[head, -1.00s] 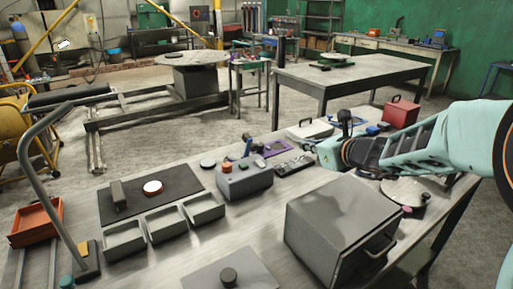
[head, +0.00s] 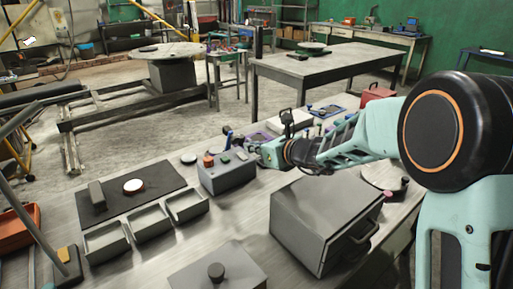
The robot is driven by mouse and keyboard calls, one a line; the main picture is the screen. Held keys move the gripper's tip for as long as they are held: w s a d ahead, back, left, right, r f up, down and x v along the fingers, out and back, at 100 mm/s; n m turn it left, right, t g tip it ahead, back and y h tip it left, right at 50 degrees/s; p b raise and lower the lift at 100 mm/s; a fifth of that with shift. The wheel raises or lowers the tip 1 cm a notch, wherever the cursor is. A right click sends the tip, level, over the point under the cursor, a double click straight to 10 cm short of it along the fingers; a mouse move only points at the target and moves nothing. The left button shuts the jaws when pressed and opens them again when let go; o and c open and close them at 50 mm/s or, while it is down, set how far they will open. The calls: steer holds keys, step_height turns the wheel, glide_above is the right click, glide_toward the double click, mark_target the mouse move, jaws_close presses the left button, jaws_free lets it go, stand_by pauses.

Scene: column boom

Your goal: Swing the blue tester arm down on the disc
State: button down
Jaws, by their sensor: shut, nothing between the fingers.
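A small upright blue piece (head: 228,139), which looks like the blue tester arm, stands behind the grey control box on the near bench. Its hinge and lower part are hidden by the box. A pale disc with a dark edge (head: 189,158) lies left of the box. A white disc with an orange-brown rim (head: 133,186) lies on a black mat (head: 160,182); I cannot tell which disc belongs to the tester. My mint gripper (head: 268,153) is shut and empty, right of the blue piece, just beyond the box's right end and apart from the blue piece.
The grey control box (head: 227,177) carries orange and green buttons. Three grey trays (head: 147,223) sit in front of the mat. A large grey case (head: 322,223) with a handle stands under my arm. A white-topped case (head: 289,123) and a purple item (head: 257,138) lie behind my gripper.

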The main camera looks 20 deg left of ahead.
mark_target(236, 143)
steer(key=shift+x, duration=2.7)
steer(key=shift+r+p, duration=0.15)
steer(key=shift+p, duration=0.35)
steer(key=shift+a+r+p, duration=0.1)
steer(key=shift+r+p, duration=0.15)
steer(key=shift+p, duration=0.55)
steer(key=shift+f+h, duration=0.1)
steer(key=shift+h, duration=0.2)
